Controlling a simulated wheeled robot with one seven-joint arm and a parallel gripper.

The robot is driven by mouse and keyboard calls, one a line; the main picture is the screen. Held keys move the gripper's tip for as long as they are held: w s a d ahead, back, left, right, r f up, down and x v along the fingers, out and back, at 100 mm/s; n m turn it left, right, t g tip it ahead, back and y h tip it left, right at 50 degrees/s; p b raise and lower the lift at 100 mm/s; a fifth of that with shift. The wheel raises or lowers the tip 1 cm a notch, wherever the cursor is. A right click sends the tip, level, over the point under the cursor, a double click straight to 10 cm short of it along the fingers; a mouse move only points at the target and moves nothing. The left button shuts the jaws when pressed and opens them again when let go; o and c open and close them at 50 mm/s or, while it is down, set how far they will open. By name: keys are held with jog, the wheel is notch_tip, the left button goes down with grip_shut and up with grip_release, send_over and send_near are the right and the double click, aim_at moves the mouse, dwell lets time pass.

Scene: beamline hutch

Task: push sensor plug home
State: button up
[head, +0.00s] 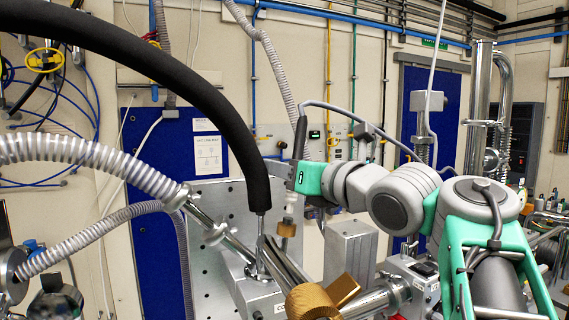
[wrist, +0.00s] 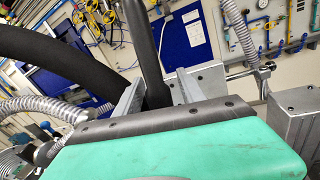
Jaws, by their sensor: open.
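My gripper (head: 293,178) is at the centre of the head view, just right of the thick black hose. Its two grey fingers (wrist: 157,92) stand apart in the wrist view. A dark upright, rod-like part (wrist: 151,45) shows between them; I cannot tell whether they touch it. In the head view a dark sleeve (head: 300,138) with a grey cable rises above my gripper, and a brass fitting (head: 287,229) with a pale collar shows below. These may be the sensor plug, but I cannot be sure. Its seat is not clearly visible.
The black hose (head: 205,82) arcs close to my gripper's left and also fills the wrist view's left (wrist: 55,52). A ribbed metal hose (head: 95,160), a grey block (head: 350,255) and brass hardware (head: 318,300) crowd the space around and below.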

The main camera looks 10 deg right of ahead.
jog(key=shift+c, duration=0.4)
grip_shut()
jog(key=f+b, duration=0.2)
jog(key=b, duration=0.3)
jog(key=shift+s+a+f, duration=0.15)
jog(key=shift+a+f, duration=0.1)
jog(key=shift+f, duration=0.15)
jog(key=shift+o, duration=0.4)
grip_release()
